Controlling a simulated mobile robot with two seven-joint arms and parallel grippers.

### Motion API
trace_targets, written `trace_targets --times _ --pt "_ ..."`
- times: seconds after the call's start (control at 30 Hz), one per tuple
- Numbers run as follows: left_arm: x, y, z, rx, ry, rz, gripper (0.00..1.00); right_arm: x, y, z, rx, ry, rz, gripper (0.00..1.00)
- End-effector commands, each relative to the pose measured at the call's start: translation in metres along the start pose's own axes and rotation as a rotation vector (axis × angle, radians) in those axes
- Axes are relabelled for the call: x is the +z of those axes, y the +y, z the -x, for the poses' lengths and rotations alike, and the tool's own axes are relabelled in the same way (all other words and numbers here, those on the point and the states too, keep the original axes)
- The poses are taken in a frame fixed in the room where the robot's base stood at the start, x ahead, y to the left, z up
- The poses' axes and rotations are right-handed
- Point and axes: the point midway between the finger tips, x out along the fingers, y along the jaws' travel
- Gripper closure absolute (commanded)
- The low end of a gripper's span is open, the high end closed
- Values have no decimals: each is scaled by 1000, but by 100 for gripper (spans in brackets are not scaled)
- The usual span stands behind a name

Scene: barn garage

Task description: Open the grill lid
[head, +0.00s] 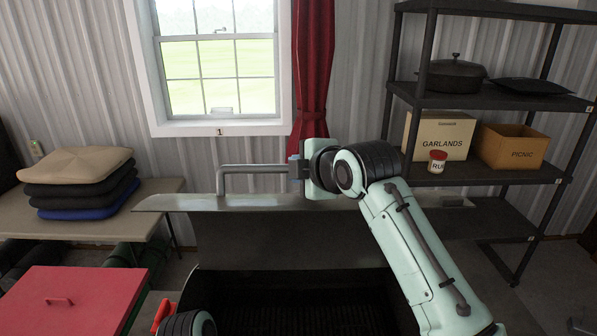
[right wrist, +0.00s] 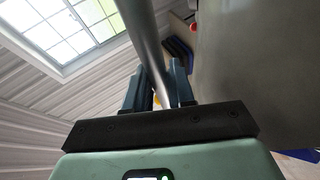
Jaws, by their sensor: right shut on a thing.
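The grill lid (head: 300,238) is raised, its dark inner face toward me above the dark, open grill body (head: 300,300). A metal bar handle (head: 250,169) runs along the lid's upper edge. My right gripper (head: 297,168) is shut on the right part of this handle. In the right wrist view, the handle (right wrist: 146,40) passes between the fingers of my right gripper (right wrist: 160,88), with the lid's grey surface (right wrist: 245,60) at the right. Part of my left arm shows at the bottom of the head view; its gripper is not visible.
A red lidded surface (head: 65,300) is at the lower left. A table (head: 150,215) with stacked cushions (head: 80,180) stands behind it. A dark shelf rack (head: 490,100) with a pot and boxes stands at the right. A window and red curtain (head: 313,70) are behind the lid.

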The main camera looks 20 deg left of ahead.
Motion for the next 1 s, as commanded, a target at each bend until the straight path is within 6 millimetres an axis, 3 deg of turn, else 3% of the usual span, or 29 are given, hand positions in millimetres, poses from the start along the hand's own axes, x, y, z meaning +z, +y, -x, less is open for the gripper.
trace_targets --times 0.43,0.47,0.5,0.53,0.83,1.0 --pt "-1 1 1 0 1 -1 42 4 6 0 16 -5 1 100" --pt "-1 1 1 0 1 -1 42 4 6 0 17 -5 1 73" --pt "-1 1 1 1 1 -1 42 4 6 0 16 -5 1 60" --pt "-1 1 1 1 1 -1 42 4 6 0 15 -5 1 56" --pt "0 0 0 0 1 0 42 2 4 2 12 -1 0 56" --pt "5 -3 -4 -2 -6 2 42 2 4 20 12 -1 -1 56"
